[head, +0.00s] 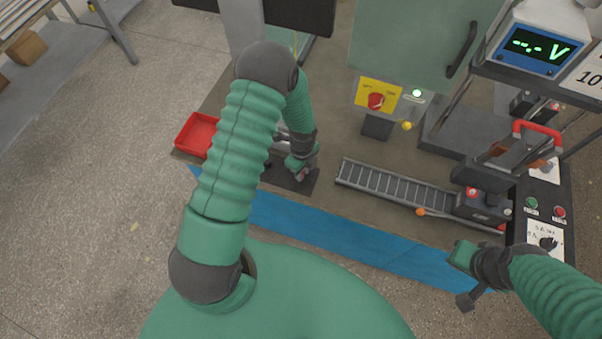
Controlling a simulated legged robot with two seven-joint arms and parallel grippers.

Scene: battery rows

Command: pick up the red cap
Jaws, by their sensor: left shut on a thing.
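My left gripper (302,172) is low over a dark plate on the bench, right of the red tray. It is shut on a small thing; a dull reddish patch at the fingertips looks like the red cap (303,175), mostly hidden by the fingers. My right gripper (464,278) is over the front right of the bench, near the blue strip, with its fingers apart and nothing seen between them. A dark battery (482,206) stands at the right end of the roller track, with a red piece (472,192) on its top left.
The roller track (395,186) runs across the bench, and a blue strip (330,230) lies along its front. The red tray (197,135) is at the left. A green cabinet with a red knob (376,101) stands behind. A meter (535,47) and rack crowd the right.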

